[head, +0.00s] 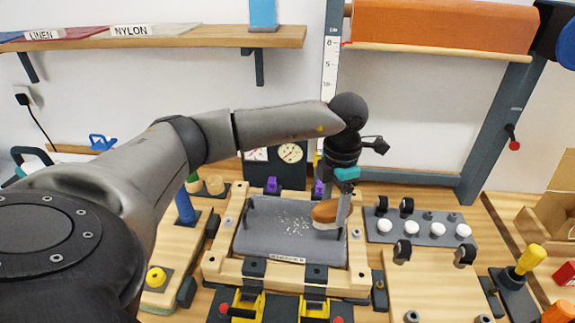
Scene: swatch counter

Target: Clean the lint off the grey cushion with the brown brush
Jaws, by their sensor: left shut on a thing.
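The grey cushion (265,240) lies flat in a pale wooden frame in the middle of the counter. White lint (297,225) is scattered over its middle. My left gripper (342,207) points down over the cushion's right part and is shut on the brown brush (324,211). The brush has a brown back and a pale underside, low over the cushion just right of the lint. I cannot tell whether it touches the cushion. My right gripper is not in view.
Yellow-and-black clamps (245,305) stand at the frame's front and purple clips (271,185) at its back. A grey plate (418,229) with white knobs is to the right. A yellow-handled tool (529,259) stands at the far right. A wooden shelf (190,38) hangs above.

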